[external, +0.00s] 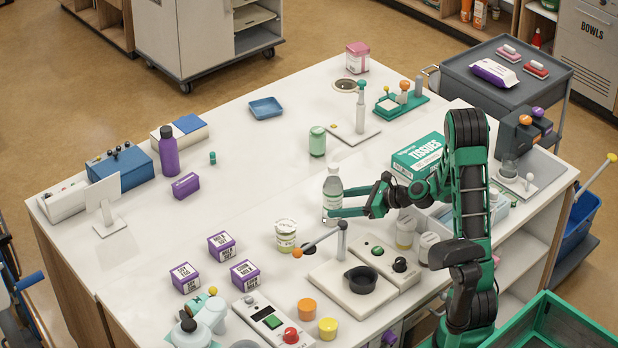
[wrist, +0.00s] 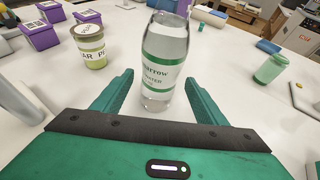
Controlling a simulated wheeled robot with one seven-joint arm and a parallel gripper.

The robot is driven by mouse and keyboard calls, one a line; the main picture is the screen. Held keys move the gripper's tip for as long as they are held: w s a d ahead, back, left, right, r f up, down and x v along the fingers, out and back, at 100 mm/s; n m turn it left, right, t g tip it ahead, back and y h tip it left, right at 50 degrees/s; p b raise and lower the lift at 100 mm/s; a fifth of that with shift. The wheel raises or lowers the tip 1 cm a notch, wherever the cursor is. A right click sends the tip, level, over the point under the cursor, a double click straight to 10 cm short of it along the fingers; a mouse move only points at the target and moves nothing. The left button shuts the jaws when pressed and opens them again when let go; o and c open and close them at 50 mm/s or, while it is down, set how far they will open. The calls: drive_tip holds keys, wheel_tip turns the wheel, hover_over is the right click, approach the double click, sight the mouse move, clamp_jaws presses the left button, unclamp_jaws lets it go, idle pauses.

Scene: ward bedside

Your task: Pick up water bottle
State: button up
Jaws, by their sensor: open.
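The water bottle (external: 332,192) is clear with a white and green label. It stands upright on the white table, near the middle in the external view. In the wrist view the bottle (wrist: 164,62) stands just ahead of and between the two green fingers. My gripper (external: 335,202) reaches in from the right, level with the bottle, with its fingers open. In the wrist view my gripper (wrist: 160,92) shows a gap between each finger and the bottle, and nothing is held. The bottle's top is cut off in the wrist view.
A jar (external: 286,236) stands to the bottle's lower left, and a lever stand (external: 342,240) is close in front. A green tumbler (external: 317,141) stands behind. The tissue box (external: 416,155) is to the right.

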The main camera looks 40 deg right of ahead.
sight(321, 218)
drive_tip(key=shift+f, duration=0.65)
drive_tip(key=shift+w+a+f, duration=0.15)
drive_tip(key=shift+w+f, duration=0.05)
drive_tip(key=shift+x, duration=3.5)
drive_tip(key=shift+r, duration=0.15)
drive_tip(key=c, duration=1.5)
